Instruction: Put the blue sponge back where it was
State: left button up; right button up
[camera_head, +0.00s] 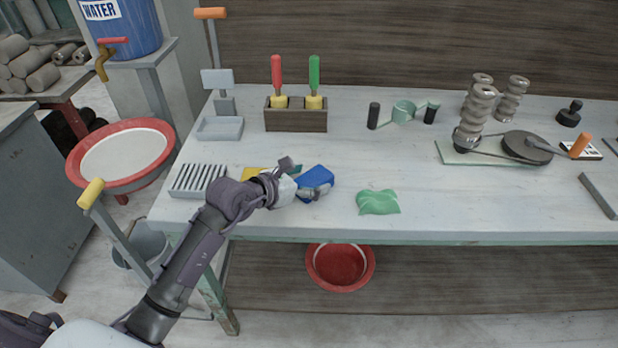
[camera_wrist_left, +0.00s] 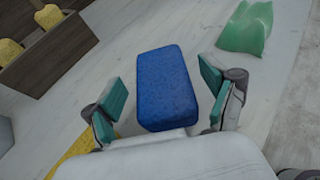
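The blue sponge (camera_head: 318,174) is at the front middle of the workbench, partly covered by my left gripper in the head view. In the left wrist view, the sponge (camera_wrist_left: 165,85) lies between the two teal-padded fingers. My left gripper (camera_head: 307,180) is open around it, with a visible gap on each side; it also shows in the left wrist view (camera_wrist_left: 166,102). The sponge seems to rest on the bench top, but its underside is hidden. My right gripper is in neither view.
A green cloth-like piece (camera_head: 378,202) lies right of the sponge. A yellow piece (camera_head: 252,173) is partly hidden behind my gripper. A slatted grey rack (camera_head: 197,180) is at left. A wooden holder (camera_head: 296,119) with red- and green-handled tools stands behind.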

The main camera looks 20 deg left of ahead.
pick_arm(q)
jog(key=shift+r, duration=0.2)
jog(key=b+v, duration=0.1)
jog(key=v, duration=1.1)
